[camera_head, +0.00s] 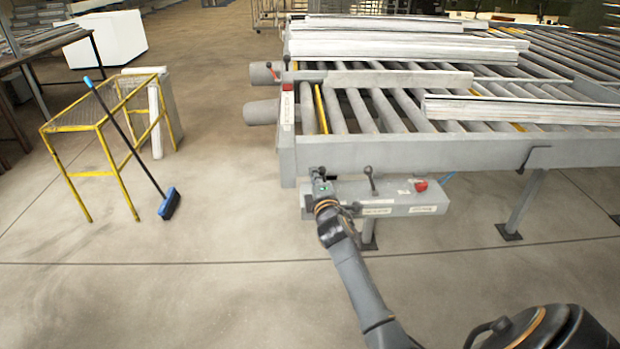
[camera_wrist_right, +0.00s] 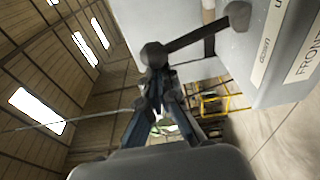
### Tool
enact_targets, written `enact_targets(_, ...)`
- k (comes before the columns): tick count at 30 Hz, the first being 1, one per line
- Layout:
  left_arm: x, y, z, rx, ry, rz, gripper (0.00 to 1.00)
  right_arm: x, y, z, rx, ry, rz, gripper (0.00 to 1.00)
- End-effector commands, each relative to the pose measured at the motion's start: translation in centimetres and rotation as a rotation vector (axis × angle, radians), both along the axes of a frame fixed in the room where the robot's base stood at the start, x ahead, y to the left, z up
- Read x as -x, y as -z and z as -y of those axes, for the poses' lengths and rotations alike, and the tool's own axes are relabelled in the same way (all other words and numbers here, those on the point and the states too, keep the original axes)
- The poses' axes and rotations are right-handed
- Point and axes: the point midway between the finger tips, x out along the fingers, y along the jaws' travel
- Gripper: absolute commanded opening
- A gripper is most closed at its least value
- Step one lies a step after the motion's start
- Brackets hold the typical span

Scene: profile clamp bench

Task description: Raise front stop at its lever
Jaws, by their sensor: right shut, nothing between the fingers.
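The lever (camera_wrist_right: 195,35) shows large in the right wrist view, a dark rod with a black knob (camera_wrist_right: 153,54) on the grey control box. Next to it is a label that partly reads "FRONT" (camera_wrist_right: 312,58). In the head view a lever knob (camera_head: 322,171) stands at the box's left end. My right gripper (camera_head: 328,200) is there, in front of the box. Its fingers (camera_wrist_right: 155,84) are shut and empty, with their tips close by the knob; I cannot tell if they touch it. My left gripper is not in view.
A second lever (camera_head: 371,180) and a red button (camera_head: 421,186) are farther right on the control box (camera_head: 400,198). The roller bench (camera_head: 440,155) with pale profiles (camera_head: 520,109) stands behind.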

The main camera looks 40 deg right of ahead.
Motion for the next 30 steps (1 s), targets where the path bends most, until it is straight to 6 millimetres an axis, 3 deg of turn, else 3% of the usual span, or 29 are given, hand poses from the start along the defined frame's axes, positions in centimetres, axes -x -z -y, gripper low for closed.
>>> enact_targets(18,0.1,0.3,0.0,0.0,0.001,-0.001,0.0,2.1,-0.9,3.4,-0.372,0.001,0.227,0.0)
enact_targets(30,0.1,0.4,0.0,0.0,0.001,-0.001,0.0,2.7,-0.8,4.3,-0.472,0.001,0.289,0.0)
